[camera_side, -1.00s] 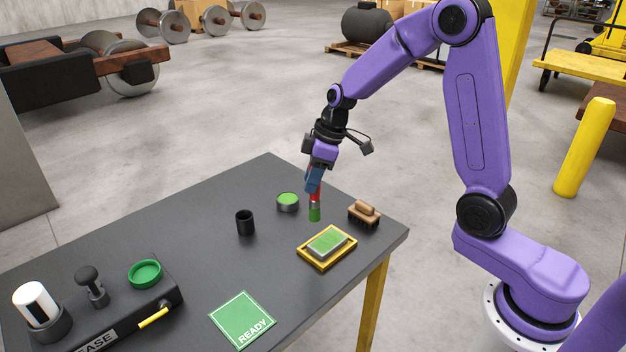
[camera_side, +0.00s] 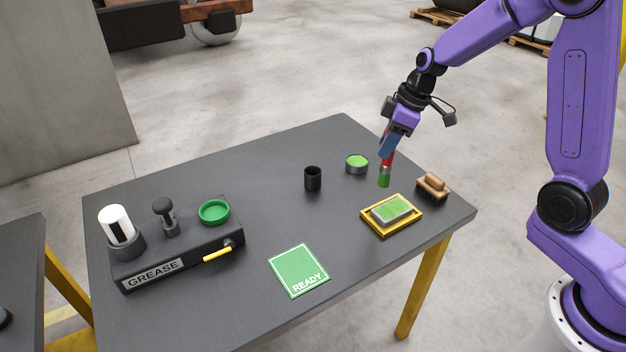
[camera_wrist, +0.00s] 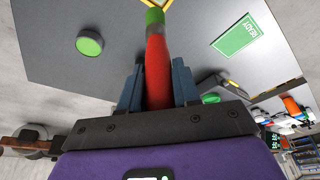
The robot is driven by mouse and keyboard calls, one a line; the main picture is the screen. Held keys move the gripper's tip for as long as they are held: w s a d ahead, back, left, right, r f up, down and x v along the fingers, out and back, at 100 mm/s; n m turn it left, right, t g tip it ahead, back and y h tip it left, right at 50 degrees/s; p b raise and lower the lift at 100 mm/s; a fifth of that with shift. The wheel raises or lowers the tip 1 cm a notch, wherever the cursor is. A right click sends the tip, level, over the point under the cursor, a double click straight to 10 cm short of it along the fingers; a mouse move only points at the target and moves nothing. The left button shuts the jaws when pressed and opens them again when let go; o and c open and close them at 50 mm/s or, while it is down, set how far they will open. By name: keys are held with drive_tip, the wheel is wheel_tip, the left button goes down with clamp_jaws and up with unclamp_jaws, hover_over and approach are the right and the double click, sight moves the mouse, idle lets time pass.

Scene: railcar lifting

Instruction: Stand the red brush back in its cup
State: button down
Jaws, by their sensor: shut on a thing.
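The red brush (camera_side: 388,160) has a red handle, a pale band and a green tip pointing down. My gripper (camera_side: 386,150) is shut on its handle and holds it near the back right of the table, between a green-topped tin and a yellow tray. The brush (camera_wrist: 157,65) also shows between the blue fingers (camera_wrist: 158,90) in the wrist view. I cannot tell exactly how far its tip is above the table. A small black cup (camera_side: 313,180) stands upright, to the left of the brush; its inside looks dark.
The green-topped tin (camera_side: 357,164) stands between cup and brush. The yellow tray (camera_side: 372,222) holds a green-topped block. A wooden-handled brush (camera_side: 432,186) lies right. A green READY mat (camera_side: 299,270) and a grease unit (camera_side: 190,245) are at front and left. The table (camera_side: 265,205) is clear around the cup.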

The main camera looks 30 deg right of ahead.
idle(0.3)
drive_tip(key=w+a+m+t+h, duration=0.15)
drive_tip(key=w+a, duration=0.25)
drive_tip(key=w, duration=0.6)
drive_tip(key=w+a+m+g+y, duration=0.1)
drive_tip(key=w+a+m, duration=0.25)
drive_tip(key=w, duration=0.55)
wheel_tip(320, 180, down, 7)
drive_tip(key=shift+w+a+f+h, duration=0.15)
drive_tip(key=shift+w+a+h, duration=0.1)
drive_tip(key=shift+h, duration=0.1)
drive_tip(key=shift+f, duration=1.05)
idle(0.9)
drive_tip(key=c, duration=0.7)
unclamp_jaws()
drive_tip(key=shift+c, duration=0.2)
